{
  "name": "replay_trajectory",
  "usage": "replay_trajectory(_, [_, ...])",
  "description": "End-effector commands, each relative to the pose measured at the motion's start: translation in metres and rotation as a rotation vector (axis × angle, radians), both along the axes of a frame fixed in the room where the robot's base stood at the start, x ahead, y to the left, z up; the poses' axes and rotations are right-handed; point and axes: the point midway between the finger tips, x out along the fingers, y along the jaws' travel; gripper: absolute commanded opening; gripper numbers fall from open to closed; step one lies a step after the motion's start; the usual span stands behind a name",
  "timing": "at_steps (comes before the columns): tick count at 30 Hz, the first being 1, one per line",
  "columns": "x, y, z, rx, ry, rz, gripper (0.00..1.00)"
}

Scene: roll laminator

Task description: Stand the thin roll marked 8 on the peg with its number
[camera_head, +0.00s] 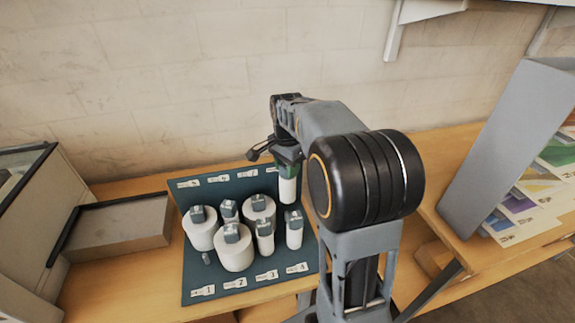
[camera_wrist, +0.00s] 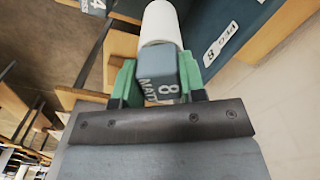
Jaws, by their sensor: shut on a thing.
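My gripper (camera_head: 287,160) is shut on a thin white roll (camera_head: 288,190) with a grey cap. The wrist view shows the green fingers (camera_wrist: 160,82) on both sides of the cap, which reads 8 MATT, and the white roll (camera_wrist: 162,24) reaching away from them. The roll hangs roughly upright over the back right part of the blue peg board (camera_head: 196,283). The board's label 8 (camera_wrist: 221,41) lies beside the roll in the wrist view. The peg of number 8 is not visible. I cannot tell whether the roll's lower end touches anything.
Several capped white rolls stand on the board, including a thin one (camera_head: 294,230) just in front of the held roll. A short bare peg (camera_head: 206,258) shows near label 1 (camera_head: 203,291). A grey tray (camera_head: 118,226) lies left; a tall grey panel (camera_head: 510,145) stands right.

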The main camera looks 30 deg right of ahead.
Motion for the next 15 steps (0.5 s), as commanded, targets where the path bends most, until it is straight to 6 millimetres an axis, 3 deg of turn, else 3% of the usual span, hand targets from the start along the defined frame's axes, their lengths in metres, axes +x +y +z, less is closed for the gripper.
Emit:
replay_trajectory(1, [0.000,0.000,-0.011,0.000,0.000,0.001,0.01])
replay_trajectory(15, [0.000,0.001,-0.060,0.001,0.001,0.002,0.01])
